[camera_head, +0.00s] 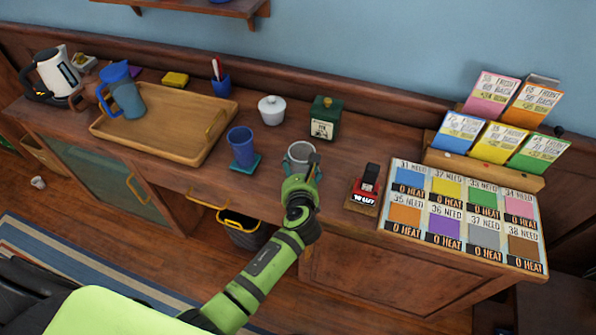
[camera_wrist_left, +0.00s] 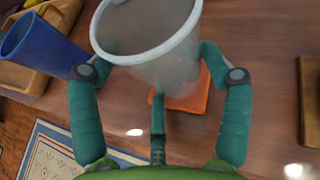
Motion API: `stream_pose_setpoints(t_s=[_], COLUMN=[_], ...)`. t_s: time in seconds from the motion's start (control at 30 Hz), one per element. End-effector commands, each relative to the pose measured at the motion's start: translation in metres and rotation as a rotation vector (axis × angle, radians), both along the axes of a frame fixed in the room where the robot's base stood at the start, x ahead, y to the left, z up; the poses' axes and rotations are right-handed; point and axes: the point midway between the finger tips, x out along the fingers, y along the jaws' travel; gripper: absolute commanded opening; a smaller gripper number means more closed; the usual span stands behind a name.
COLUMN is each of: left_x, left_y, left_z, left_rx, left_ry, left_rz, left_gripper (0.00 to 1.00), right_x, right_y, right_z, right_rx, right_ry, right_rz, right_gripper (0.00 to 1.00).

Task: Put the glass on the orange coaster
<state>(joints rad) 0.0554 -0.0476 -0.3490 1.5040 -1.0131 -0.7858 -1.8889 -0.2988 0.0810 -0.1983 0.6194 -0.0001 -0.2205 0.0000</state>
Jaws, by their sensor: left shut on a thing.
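The glass (camera_head: 300,151) is pale and translucent, and upright or nearly so over the wooden cabinet top. My left gripper (camera_head: 302,170) is shut on it from the front side. In the left wrist view the glass (camera_wrist_left: 150,45) sits between the teal fingers. The orange coaster (camera_wrist_left: 190,101) shows partly behind and below the glass in the left wrist view; the rest of it is hidden by the glass and fingers. I cannot tell whether the glass bottom touches it. In the head view the coaster is hidden by my gripper. My right gripper is not in view.
A blue cup (camera_head: 242,147) stands on a teal coaster (camera_head: 246,163) just left of the glass. A red-and-black item (camera_head: 368,182) is to the right. A wooden tray (camera_head: 165,148) lies further left.

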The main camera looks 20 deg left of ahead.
Motion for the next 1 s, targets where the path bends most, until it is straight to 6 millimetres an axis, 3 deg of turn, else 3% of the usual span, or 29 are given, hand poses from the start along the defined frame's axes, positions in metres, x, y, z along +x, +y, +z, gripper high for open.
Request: stream_pose_setpoints(t_s=[0.03,0.27,0.3,0.33,0.37,0.73,0.87,1.0], left_x=[-0.003,-0.005,-0.006,-0.006,-0.006,-0.004,-0.003,-0.025], left_y=[0.000,-0.001,-0.001,-0.001,-0.001,-0.001,-0.001,-0.008], left_z=[-0.010,-0.017,-0.018,-0.019,-0.019,-0.014,0.001,0.008], left_rx=[-0.005,-0.008,-0.009,-0.009,-0.009,-0.007,-0.006,-0.004], left_ry=[0.015,0.021,0.024,0.024,0.025,0.018,0.013,0.014], left_rz=[0.001,0.002,0.002,0.002,0.002,0.001,0.002,-0.001], left_gripper=[0.38,0.38,0.82,0.94,1.00,1.00,1.00,1.00], right_x=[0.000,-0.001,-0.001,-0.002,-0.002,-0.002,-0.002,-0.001], right_y=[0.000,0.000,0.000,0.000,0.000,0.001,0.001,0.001], right_z=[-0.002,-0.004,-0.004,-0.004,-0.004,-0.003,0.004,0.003], right_rx=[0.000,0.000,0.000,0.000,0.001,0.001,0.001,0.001], right_ry=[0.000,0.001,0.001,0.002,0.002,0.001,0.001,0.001], right_rz=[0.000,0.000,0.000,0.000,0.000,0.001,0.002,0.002], right_gripper=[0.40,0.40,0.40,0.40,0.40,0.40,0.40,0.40])
